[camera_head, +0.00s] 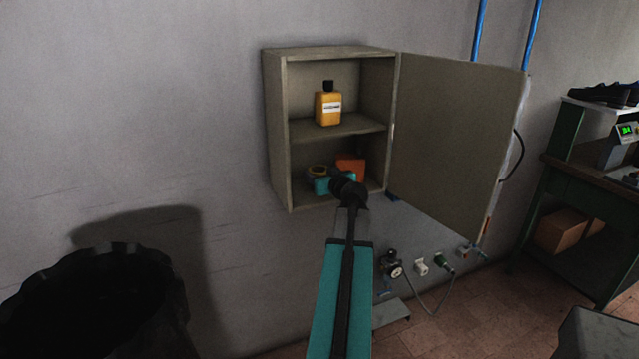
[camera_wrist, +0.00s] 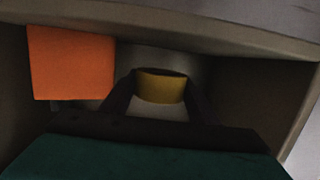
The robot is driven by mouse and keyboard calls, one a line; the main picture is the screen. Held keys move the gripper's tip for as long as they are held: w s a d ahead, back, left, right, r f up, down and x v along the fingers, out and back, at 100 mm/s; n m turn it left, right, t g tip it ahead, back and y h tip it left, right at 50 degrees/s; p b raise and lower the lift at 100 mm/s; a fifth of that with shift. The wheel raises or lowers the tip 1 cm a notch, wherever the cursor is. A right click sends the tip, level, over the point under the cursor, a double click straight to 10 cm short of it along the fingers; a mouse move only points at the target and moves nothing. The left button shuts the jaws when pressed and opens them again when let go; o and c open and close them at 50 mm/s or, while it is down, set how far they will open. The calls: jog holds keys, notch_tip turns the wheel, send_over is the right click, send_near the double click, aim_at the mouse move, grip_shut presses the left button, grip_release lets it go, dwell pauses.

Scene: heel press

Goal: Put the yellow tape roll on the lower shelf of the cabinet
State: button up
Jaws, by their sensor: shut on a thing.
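The yellow tape roll (camera_wrist: 160,88) is between the two dark fingers of my gripper (camera_wrist: 160,100) in the wrist view. My gripper is shut on it. In the head view the tape roll (camera_head: 317,171) shows at the left of the cabinet's lower compartment, just beyond my gripper (camera_head: 322,183). The cabinet (camera_head: 280,130) hangs on the wall with its door (camera_head: 455,140) swung open to the right. The lower shelf (camera_head: 300,199) is partly hidden by my arm. I cannot tell whether the roll touches the shelf.
An orange box (camera_head: 351,165) stands in the lower compartment; in the wrist view the orange box (camera_wrist: 70,62) is left of my gripper. The middle shelf (camera_head: 340,127) passes close above my gripper and bears a yellow bottle (camera_head: 328,108). A black bin (camera_head: 90,300) stands at lower left.

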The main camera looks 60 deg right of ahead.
jog(key=shift+f+p, duration=0.55)
jog(key=shift+f, duration=1.2)
jog(key=shift+f+b, duration=0.15)
jog(key=shift+b, duration=0.2)
jog(key=o, duration=1)
jog(key=shift+o, duration=0.2)
jog(key=shift+r+p, duration=0.25)
jog(key=shift+p, duration=0.15)
